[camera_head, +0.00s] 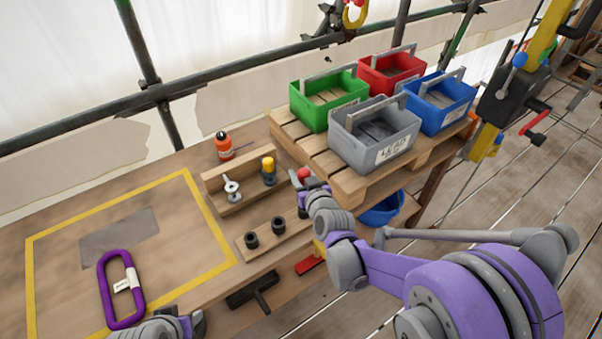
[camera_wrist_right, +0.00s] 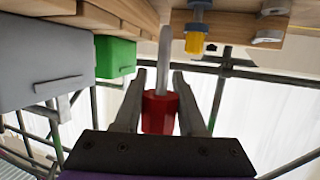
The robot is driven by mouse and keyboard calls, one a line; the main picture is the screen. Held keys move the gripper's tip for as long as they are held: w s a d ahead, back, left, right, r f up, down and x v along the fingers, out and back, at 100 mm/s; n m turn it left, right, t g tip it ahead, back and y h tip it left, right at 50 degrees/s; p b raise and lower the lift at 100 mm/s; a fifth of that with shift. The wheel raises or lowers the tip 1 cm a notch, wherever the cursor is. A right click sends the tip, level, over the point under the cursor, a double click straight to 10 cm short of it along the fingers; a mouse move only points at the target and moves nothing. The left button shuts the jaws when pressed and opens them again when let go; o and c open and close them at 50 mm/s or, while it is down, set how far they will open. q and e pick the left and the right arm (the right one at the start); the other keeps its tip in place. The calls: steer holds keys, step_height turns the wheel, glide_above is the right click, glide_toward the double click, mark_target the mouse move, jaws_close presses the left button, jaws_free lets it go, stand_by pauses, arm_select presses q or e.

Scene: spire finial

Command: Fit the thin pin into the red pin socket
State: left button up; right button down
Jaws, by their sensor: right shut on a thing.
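The thin pin has a silver shaft and a red head (camera_wrist_right: 159,110). My right gripper (camera_wrist_right: 160,85) is shut on the red head, with the shaft standing out beyond the fingers. In the head view the red head (camera_head: 303,174) shows beside my right gripper (camera_head: 301,182), above the right end of the wooden rack. Two black sockets, a left one (camera_head: 251,240) and a right one (camera_head: 278,225), sit on a low wooden block. I see no red mark on either. Only part of my left arm shows at the bottom edge; its fingers do not show.
The wooden rack (camera_head: 222,202) holds a grey pin (camera_head: 231,188) and a yellow-headed pin (camera_head: 268,168). An orange bottle (camera_head: 223,146) stands behind. A pallet (camera_head: 350,188) with several bins is close on the right. A purple ring (camera_head: 104,288) lies on the table's left side.

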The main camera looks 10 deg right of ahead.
steer(key=shift+f+b, duration=1.55)
steer(key=shift+f, duration=1.05)
steer(key=shift+f+b, duration=1.85)
steer(key=shift+f, duration=0.6)
steer(key=shift+c, duration=2)
jaws_free()
steer(key=p+v, duration=0.1)
steer(key=v, duration=1)
steer(key=shift+w, duration=0.1)
